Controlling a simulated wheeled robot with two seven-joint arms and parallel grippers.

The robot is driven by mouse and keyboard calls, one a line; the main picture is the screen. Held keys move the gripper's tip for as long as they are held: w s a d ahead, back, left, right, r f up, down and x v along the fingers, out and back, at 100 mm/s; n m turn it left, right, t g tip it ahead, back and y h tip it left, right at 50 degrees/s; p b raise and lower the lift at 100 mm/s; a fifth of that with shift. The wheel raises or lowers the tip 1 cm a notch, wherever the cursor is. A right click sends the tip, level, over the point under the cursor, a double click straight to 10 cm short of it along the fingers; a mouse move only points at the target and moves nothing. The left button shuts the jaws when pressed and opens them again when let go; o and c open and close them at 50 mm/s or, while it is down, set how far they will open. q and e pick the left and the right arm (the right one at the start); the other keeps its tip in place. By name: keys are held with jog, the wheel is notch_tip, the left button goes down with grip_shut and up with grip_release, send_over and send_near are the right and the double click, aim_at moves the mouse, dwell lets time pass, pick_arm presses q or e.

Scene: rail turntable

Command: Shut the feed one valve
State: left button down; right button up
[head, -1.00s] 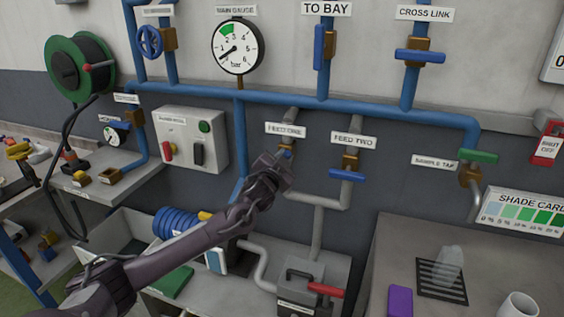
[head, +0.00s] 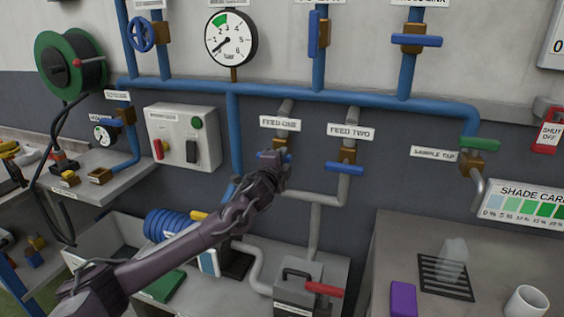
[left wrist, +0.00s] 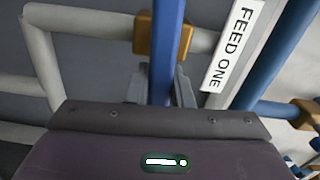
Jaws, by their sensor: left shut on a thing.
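The feed one valve is on the grey pipe under the FEED ONE label (head: 280,123). Its blue handle (left wrist: 166,40) and brass body (left wrist: 145,35) show in the left wrist view, with the handle lying across the pipe. My left gripper (head: 271,163) is shut on this handle, one finger on each side of it. In the head view the gripper hides much of the valve, and a bit of blue handle shows above it. My right gripper is not in view.
The feed two valve, with a blue handle (head: 344,168) across its pipe, is close on the right. A blue pipe (head: 236,140) runs down to the left of my gripper. The pressure gauge (head: 230,38) hangs above. A box with a red handle (head: 323,289) stands below.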

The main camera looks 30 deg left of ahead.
pick_arm(q)
jog(key=shift+f+m, duration=0.2)
jog(key=shift+m, duration=0.4)
jog(key=c, duration=1.3)
grip_release()
jog(key=shift+s+b, duration=0.1)
jog(key=shift+b, duration=0.2)
jog(key=b+v, duration=0.1)
jog(key=v, duration=0.6)
jog(key=shift+s+b, duration=0.3)
jog(key=shift+b, duration=0.1)
